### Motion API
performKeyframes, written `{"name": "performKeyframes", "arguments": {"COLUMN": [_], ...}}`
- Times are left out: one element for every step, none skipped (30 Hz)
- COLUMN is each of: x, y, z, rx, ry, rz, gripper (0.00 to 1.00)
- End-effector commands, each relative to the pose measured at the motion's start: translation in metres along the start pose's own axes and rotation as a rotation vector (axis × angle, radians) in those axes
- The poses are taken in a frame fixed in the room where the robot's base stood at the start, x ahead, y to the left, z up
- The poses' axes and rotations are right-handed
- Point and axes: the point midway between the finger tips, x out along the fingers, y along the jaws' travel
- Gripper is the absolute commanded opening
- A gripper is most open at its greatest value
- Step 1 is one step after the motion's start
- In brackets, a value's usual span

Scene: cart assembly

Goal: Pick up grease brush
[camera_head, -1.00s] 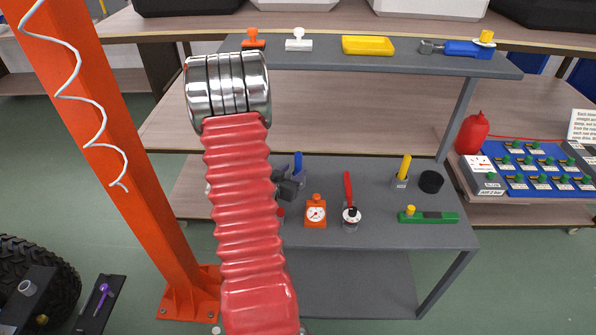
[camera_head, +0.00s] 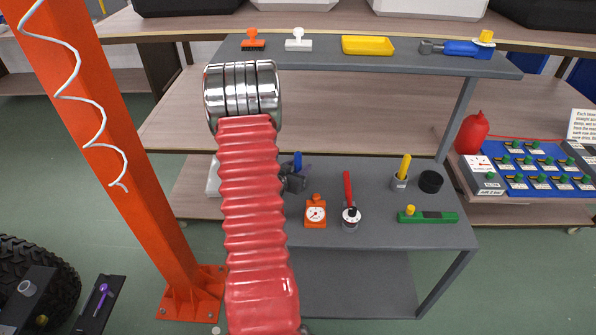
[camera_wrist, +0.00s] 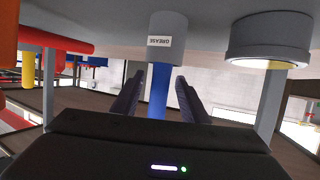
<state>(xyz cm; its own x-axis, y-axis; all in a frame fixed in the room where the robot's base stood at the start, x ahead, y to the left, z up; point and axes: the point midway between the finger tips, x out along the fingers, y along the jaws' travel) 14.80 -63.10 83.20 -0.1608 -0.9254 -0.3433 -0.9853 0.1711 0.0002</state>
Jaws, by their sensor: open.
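The grease brush shows as a blue handle (camera_wrist: 157,97) standing out of a grey pot labelled GREASE (camera_wrist: 168,32) in the wrist view, which looks upside down. My gripper (camera_wrist: 160,78) is open, with one dark finger on each side of the handle and a gap to each. In the head view the top of the blue handle (camera_head: 298,157) shows just right of my red arm sleeve, beside my dark gripper (camera_head: 297,178). The pot is hidden there. The brush's bristles are not visible.
On the grey lower shelf (camera_head: 385,232) stand an orange gauge (camera_head: 315,211), a red-handled tool (camera_head: 348,190), a yellow handle in a cup (camera_head: 404,168), a black puck (camera_head: 431,182) and a green tool (camera_head: 428,217). The upper shelf (camera_head: 330,52) overhangs behind. An orange post (camera_head: 120,160) stands left.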

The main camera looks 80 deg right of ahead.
Motion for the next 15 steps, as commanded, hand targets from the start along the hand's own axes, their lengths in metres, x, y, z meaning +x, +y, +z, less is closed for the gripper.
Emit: {"name": "performKeyframes", "arguments": {"x": [-0.0001, -0.0001, -0.0002, -0.0002, -0.0002, -0.0002, -0.0002, -0.0003, -0.0003, -0.0003, -0.0003, -0.0003, -0.0003, -0.0003, -0.0003], "y": [-0.0001, -0.0001, -0.0001, -0.0001, -0.0001, -0.0001, -0.0001, -0.0001, -0.0001, -0.0001, -0.0001, -0.0001, -0.0001, -0.0001, -0.0001], "z": [0.0000, 0.0000, 0.0000, 0.0000, 0.0000, 0.0000, 0.0000, 0.0000, 0.0000, 0.0000, 0.0000, 0.0000, 0.0000, 0.0000, 0.0000], "rx": [0.000, 0.000, 0.000, 0.000, 0.000, 0.000, 0.000, 0.000, 0.000, 0.000, 0.000, 0.000, 0.000, 0.000, 0.000], "ry": [0.000, 0.000, 0.000, 0.000, 0.000, 0.000, 0.000, 0.000, 0.000, 0.000, 0.000, 0.000, 0.000, 0.000, 0.000], "rz": [0.000, 0.000, 0.000, 0.000, 0.000, 0.000, 0.000, 0.000, 0.000, 0.000, 0.000, 0.000, 0.000, 0.000, 0.000], "gripper": [0.41, 0.41, 0.41, 0.41, 0.41, 0.41, 0.41, 0.41, 0.38, 0.36, 0.34, 0.31, 0.29, 0.27, 0.24]}}
